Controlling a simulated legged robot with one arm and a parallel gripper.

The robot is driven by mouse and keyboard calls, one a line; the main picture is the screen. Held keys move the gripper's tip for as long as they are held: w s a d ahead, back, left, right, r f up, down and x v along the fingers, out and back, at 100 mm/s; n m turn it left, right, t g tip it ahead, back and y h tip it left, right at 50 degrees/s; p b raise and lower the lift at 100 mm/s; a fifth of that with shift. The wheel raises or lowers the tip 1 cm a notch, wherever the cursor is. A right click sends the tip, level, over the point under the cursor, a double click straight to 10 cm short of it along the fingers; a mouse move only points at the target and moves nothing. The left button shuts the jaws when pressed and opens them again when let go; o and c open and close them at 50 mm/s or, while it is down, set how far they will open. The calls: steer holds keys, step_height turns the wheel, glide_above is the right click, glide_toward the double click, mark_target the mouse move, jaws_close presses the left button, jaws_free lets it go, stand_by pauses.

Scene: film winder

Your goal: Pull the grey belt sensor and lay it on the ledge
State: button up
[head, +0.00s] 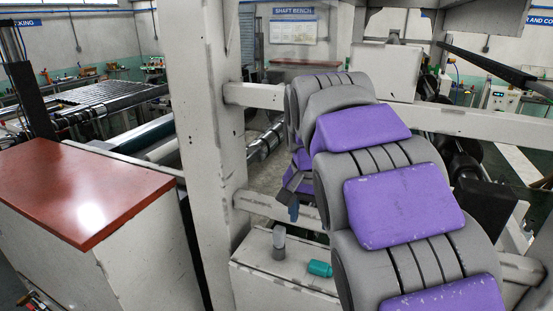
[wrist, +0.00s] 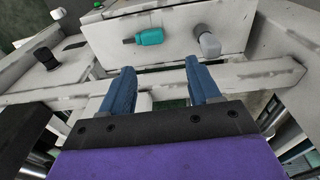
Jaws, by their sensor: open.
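A grey cylindrical piece (head: 279,243), which looks like the belt sensor, stands upright on a white box (head: 262,283). It also shows in the wrist view (wrist: 209,45), near the right blue finger. I cannot tell how deep it is seated. My gripper (wrist: 161,72) is open with nothing between its two blue fingers. Its fingers are apart from the grey piece, and the white box lies beyond them. In the head view my gripper (head: 293,212) is partly hidden by my arm and hangs above the grey piece. Which surface is the ledge is not clear.
A teal piece (head: 319,268) lies on the white box, beside the grey one. A white post (head: 213,150) and cross rail (head: 258,95) stand close to my arm. A red-topped cabinet (head: 70,185) at left is bare. A black knob (wrist: 75,54) shows at left in the wrist view.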

steer(key=w+a+r+p, duration=0.3)
steer(key=w+a+r, duration=0.2)
steer(key=a, duration=0.4)
glide_toward(279, 228)
steer(key=f, duration=0.2)
steer(key=f+p, duration=0.1)
steer(key=f, duration=0.1)
steer(key=f+p, duration=0.1)
steer(key=f, duration=0.2)
steer(key=shift+w+a+f, duration=0.1)
steer(key=shift+w+a, duration=0.05)
steer(key=shift+a, duration=0.1)
steer(key=f, duration=0.2)
steer(key=d+f, duration=0.1)
steer(key=shift+w+d+t+p, duration=0.1)
steer(key=shift+w+t+p, duration=0.2)
steer(key=shift+d+f, duration=0.3)
steer(key=shift+f, duration=0.2)
steer(key=shift+a, duration=0.6)
steer(key=shift+c, duration=1.3)
steer(key=shift+d, duration=0.35)
steer(key=c, duration=0.7)
steer(key=o, duration=0.4)
steer(key=shift+w+a, duration=0.1)
jaws_close()
